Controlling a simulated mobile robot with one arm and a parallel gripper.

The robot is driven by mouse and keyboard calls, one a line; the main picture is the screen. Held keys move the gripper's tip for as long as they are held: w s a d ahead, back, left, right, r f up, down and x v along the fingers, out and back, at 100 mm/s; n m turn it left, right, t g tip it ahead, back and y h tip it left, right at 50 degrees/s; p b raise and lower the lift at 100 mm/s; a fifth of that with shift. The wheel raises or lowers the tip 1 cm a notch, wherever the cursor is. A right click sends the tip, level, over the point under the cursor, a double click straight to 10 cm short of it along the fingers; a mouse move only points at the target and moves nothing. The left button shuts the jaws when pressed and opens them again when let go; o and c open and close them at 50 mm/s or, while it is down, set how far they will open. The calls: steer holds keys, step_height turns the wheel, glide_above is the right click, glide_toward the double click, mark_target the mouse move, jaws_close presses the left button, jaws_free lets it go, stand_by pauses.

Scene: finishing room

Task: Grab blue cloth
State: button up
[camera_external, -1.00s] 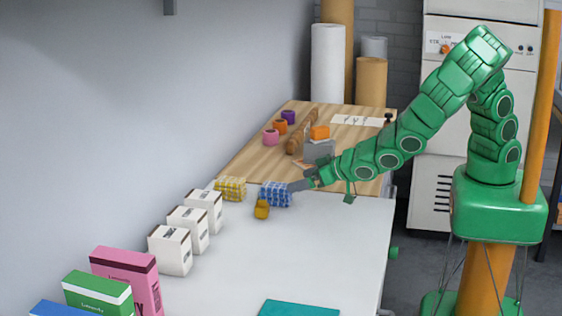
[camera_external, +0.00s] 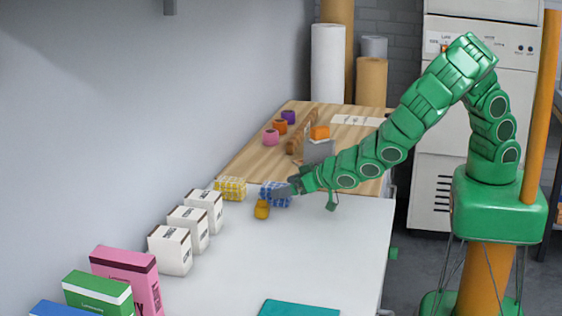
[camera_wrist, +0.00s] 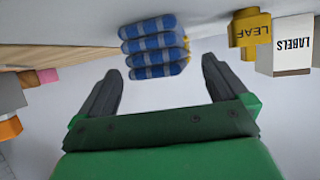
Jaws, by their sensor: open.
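The blue cloth (camera_external: 270,194) is a folded stack with a pale check pattern on the white table (camera_external: 300,240). My gripper (camera_external: 285,190) is at its right side and hides part of it. In the wrist view, the blue cloth (camera_wrist: 153,45) appears upside down as several stacked layers. My gripper (camera_wrist: 160,67) is open there, one dark finger to each side, with the cloth ahead between the fingertips in the picture. Clear space shows between the cloth and each finger. Whether the tips reach past its near edge I cannot tell.
A small yellow container (camera_external: 261,209), marked LEAF in the wrist view (camera_wrist: 250,30), stands close in front of the cloth. A yellow checked cloth (camera_external: 230,188) lies to its left, near white boxes (camera_external: 188,230). A grey holder (camera_external: 318,152) stands behind. The table front is mostly clear.

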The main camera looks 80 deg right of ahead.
steer(key=shift+x, duration=1)
steer(key=c, duration=1.2)
